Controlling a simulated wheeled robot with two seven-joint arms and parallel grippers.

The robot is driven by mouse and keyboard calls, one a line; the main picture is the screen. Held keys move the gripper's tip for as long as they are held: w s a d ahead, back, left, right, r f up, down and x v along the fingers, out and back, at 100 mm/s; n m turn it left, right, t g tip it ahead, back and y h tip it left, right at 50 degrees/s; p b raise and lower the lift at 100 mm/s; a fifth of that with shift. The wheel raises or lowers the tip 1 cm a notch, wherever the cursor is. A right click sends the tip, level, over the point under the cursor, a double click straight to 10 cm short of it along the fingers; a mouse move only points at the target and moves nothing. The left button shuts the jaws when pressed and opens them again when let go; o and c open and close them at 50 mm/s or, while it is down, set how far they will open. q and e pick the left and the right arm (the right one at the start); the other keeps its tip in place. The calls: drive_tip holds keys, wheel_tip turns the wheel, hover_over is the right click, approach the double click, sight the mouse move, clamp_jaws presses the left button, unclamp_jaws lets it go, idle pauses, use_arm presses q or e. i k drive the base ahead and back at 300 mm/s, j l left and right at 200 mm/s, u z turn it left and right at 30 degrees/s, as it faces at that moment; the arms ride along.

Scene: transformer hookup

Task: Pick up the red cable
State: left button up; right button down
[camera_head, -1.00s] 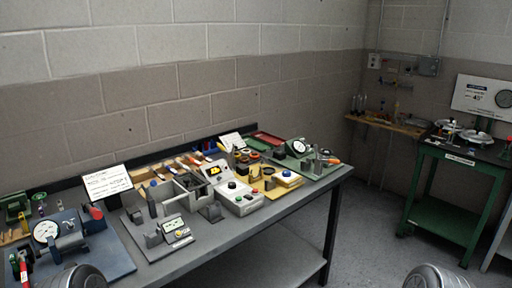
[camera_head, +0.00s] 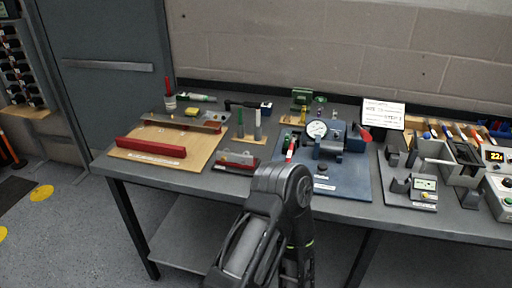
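I cannot make out a red cable for certain in the head view. Red items in sight are a long red bar (camera_head: 150,146) on a wooden board, a small red-handled item (camera_head: 290,148) at the left of the blue gauge fixture, and a red piece (camera_head: 365,134) at that fixture's right. One of my arms rises at the bottom middle, in front of the bench edge, and hides part of the bench front. Neither gripper's fingers show.
The grey workbench (camera_head: 200,181) runs across the view. It carries the wooden board (camera_head: 125,155), the blue gauge fixture (camera_head: 340,180), a sign (camera_head: 383,113) and grey fixtures on the right. A grey door (camera_head: 110,70) stands behind at left. Floor is open at front left.

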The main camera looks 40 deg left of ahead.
sight(290, 152)
drive_tip(key=u, duration=1.15)
